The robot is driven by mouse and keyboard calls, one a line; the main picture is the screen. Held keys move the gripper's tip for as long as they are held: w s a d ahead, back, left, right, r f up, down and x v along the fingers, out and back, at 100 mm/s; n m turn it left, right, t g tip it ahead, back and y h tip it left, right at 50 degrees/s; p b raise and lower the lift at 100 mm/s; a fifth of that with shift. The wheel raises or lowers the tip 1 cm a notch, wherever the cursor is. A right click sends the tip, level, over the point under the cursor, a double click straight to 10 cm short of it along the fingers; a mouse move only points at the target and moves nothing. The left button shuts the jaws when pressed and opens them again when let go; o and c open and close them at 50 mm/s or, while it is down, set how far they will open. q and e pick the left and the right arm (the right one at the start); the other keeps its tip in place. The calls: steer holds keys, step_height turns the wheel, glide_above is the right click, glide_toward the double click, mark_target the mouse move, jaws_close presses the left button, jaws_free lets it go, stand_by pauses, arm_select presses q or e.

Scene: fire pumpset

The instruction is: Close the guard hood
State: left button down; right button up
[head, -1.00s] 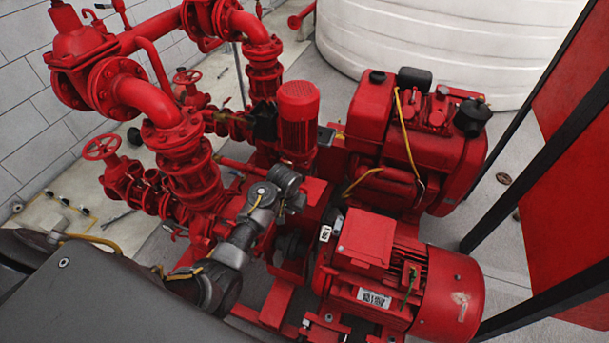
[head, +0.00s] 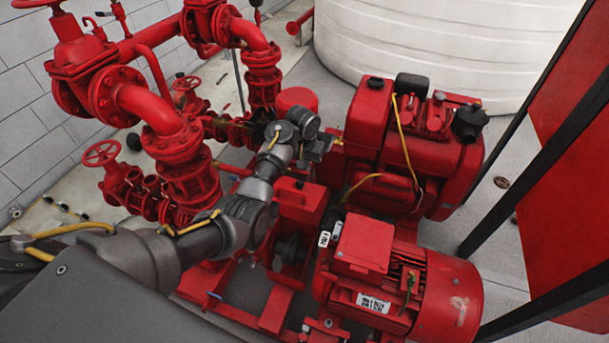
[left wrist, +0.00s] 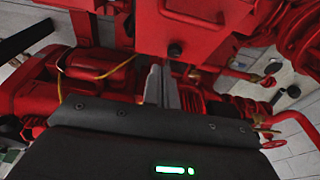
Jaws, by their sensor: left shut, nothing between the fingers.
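The guard hood (head: 298,203) appears to be the red box between the pump side and the electric motor. The dark coupling (head: 289,250) shows in the opening below it. My left gripper (head: 322,147) is beyond and above the hood, in front of the short red vertical motor. In the left wrist view its grey fingers (left wrist: 162,84) are together and empty. A large red part fills the top of that view near the fingers; I cannot tell whether it is the hood or whether they touch. My right gripper is not in view.
The red electric motor (head: 410,285) stands at front right and the red engine (head: 420,150) behind it. Red pipes and valves (head: 170,130) crowd the left, beside my arm. A black-framed red panel (head: 570,170) stands at right. Open floor lies between panel and engine.

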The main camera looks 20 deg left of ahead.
arm_select(q)
steer(key=b, duration=0.1)
glide_above(307, 193)
step_height(307, 193, down, 9)
steer(key=shift+w, duration=0.1)
steer(key=s+p, duration=0.1)
steer(key=s+r+p, duration=0.1)
steer(key=s+p, duration=0.1)
steer(key=shift+s+f, duration=0.1)
steer(key=shift+s, duration=0.3)
steer(key=shift+f, duration=0.1)
steer(key=shift+s+d, duration=0.1)
